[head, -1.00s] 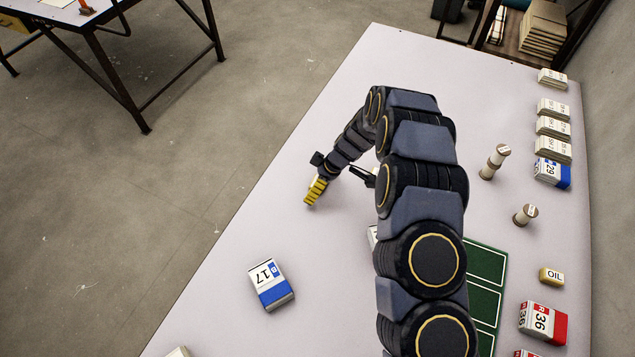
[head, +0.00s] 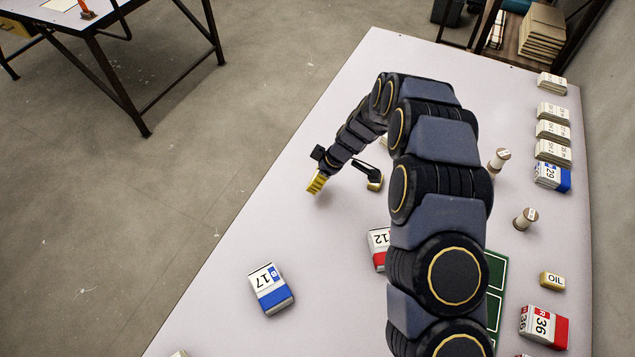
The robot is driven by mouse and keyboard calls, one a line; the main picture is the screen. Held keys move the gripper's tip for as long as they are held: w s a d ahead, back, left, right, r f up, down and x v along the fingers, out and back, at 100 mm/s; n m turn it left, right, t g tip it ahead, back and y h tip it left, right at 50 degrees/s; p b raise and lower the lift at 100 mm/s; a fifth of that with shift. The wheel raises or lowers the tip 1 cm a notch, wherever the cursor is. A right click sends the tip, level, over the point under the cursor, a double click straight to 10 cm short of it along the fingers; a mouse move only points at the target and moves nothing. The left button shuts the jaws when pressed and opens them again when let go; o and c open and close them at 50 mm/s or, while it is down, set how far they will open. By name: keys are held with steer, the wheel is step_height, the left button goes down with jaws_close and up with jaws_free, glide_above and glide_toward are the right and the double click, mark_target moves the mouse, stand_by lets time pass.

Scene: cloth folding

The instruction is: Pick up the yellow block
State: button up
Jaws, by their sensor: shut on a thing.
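My gripper (head: 334,166) is over the left part of the table, at the end of my arm that reaches in from the bottom right. A small ridged yellow block (head: 316,183) shows at its left side, and my gripper is shut on it. The contact is too small to make out. A dark finger-like part extends right from the gripper, with a small yellowish end (head: 376,184) beside my arm. I cannot tell whether the block touches the table.
A blue-and-white box marked 17 (head: 270,288) lies near. A red-and-white box marked 12 (head: 379,248) is partly behind my arm. Spools (head: 526,217), a tan OIL block (head: 552,280), and several boxes line the right side. The table's left edge is close to my gripper.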

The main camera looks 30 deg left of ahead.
steer(key=s+d+r, duration=0.8)
steer(key=s+r, duration=0.1)
steer(key=s, duration=0.2)
steer(key=shift+d+r, duration=0.2)
steer(key=shift+m, duration=0.4)
steer(key=d+f, duration=0.1)
steer(key=d, duration=1)
steer(key=s+d+f, duration=0.1)
steer(key=d, duration=1)
steer(key=d+f, duration=0.2)
steer(key=d, duration=0.9)
steer(key=shift+s, duration=0.2)
steer(key=shift+f, duration=3.8)
steer(key=shift+f, duration=0.15)
